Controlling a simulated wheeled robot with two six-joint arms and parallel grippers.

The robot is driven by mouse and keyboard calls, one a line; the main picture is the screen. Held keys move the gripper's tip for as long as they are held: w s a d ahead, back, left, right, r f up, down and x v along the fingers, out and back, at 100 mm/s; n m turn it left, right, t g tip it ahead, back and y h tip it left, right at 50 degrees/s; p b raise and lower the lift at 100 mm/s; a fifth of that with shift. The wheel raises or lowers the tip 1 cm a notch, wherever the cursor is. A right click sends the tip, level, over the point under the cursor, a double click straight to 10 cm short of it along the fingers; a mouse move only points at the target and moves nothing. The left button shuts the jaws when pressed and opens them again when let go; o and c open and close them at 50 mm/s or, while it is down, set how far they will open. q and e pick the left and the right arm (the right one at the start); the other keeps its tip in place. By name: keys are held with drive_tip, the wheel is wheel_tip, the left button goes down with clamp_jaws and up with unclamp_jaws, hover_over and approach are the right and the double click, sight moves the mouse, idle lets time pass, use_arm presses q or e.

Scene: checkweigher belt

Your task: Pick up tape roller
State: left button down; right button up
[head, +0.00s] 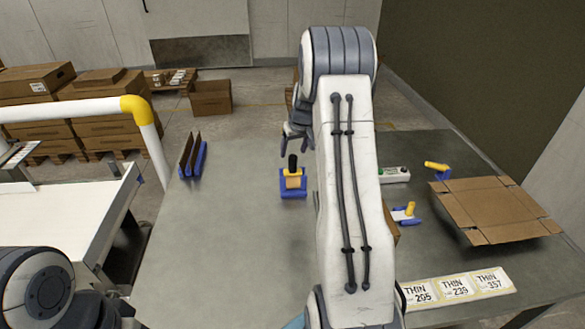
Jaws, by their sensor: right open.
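A blue holder (293,193) with a tan roll (294,183) and an upright black handle (292,163) stands on the grey table left of my right arm; this looks like the tape roller in its stand. My right gripper (296,140) is open, with dark fingers, and appears just beyond and above the black handle, apart from it. Its wrist is partly hidden behind my right arm. My left arm shows only at the bottom left corner; its gripper is out of view.
Blue racks with brown sheets (193,157) stand at left. A flat cardboard box (492,207), yellow-handled blue tools (437,167) (406,212) and label cards (455,288) lie at right. A white conveyor (70,225) borders the table's left side. The table's left middle is clear.

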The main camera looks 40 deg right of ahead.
sight(294, 157)
drive_tip(key=shift+w+f, duration=0.25)
drive_tip(key=shift+f, duration=0.4)
drive_tip(key=x, duration=0.1)
drive_tip(key=p+x, duration=0.1)
drive_tip(key=x, duration=0.1)
drive_tip(key=p+x, duration=0.1)
drive_tip(key=shift+d+f, duration=0.15)
drive_tip(key=shift+d, duration=0.2)
drive_tip(key=shift+w+f, duration=0.1)
drive_tip(key=shift+f, duration=0.3)
clamp_jaws()
